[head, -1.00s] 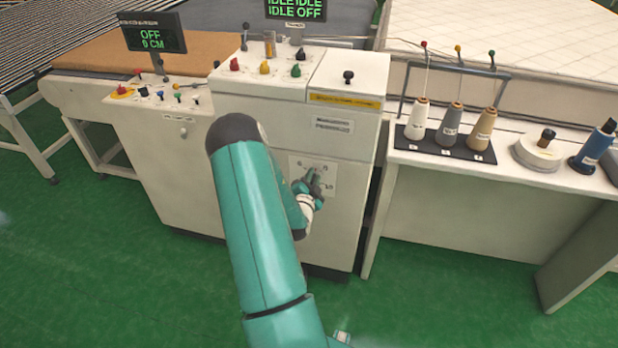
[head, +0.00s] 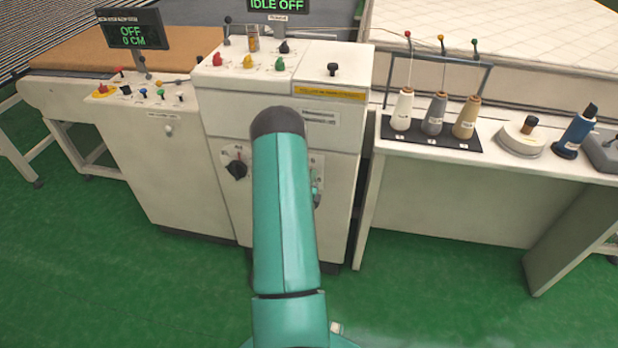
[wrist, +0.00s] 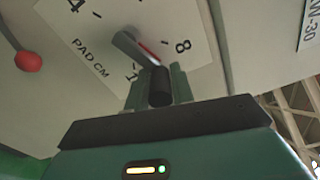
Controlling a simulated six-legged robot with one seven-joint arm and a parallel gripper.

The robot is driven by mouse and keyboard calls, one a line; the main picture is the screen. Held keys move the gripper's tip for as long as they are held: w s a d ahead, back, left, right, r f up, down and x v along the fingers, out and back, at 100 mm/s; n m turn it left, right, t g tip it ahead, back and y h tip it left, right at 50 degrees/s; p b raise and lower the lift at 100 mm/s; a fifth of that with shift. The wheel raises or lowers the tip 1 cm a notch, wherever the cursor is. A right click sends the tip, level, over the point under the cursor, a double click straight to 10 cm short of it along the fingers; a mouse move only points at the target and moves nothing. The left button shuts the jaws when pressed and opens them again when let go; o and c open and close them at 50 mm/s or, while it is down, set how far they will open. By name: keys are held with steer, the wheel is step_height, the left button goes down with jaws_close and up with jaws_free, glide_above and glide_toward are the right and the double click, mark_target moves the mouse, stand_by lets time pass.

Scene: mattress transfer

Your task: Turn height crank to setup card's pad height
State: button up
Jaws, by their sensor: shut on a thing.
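In the wrist view the height crank (wrist: 128,45) is a grey metal arm with a red line, set on a white plate (wrist: 85,60) marked "PAD CM". The numbers 4 and 8 can be read there; other marks are partly hidden. The crank's black handle (wrist: 160,88) sits between the fingers of my gripper (wrist: 158,78), which is shut on it. The red line slants between the 8 and the lower mark. In the head view my arm hides the crank and most of its plate (head: 317,165). I cannot make out a setup card.
A display (head: 137,35) reads "OFF 0 CM"; another (head: 278,4) reads "IDLE OFF". A black knob (head: 237,169) is on the cabinet front (head: 220,125), left of my arm. A side table (head: 390,155) with thread cones stands right. Green floor in front is clear.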

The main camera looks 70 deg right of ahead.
steer(key=f+m, duration=0.1)
steer(key=m, duration=0.2)
steer(key=shift+f, duration=0.15)
steer(key=shift+w+f+m, duration=0.15)
steer(key=shift+f+m, duration=0.3)
steer(key=shift+m, duration=0.7)
steer(key=shift+w+f+m, duration=0.15)
steer(key=shift+f+m, duration=0.35)
steer(key=shift+m, duration=0.7)
steer(key=shift+w+f+m, duration=0.15)
steer(key=shift+f+m, duration=0.3)
steer(key=shift+m, duration=0.7)
steer(key=o, duration=0.9)
steer(key=shift+a, duration=0.1)
steer(key=shift+s, duration=0.1)
steer(key=shift+a+f, duration=0.1)
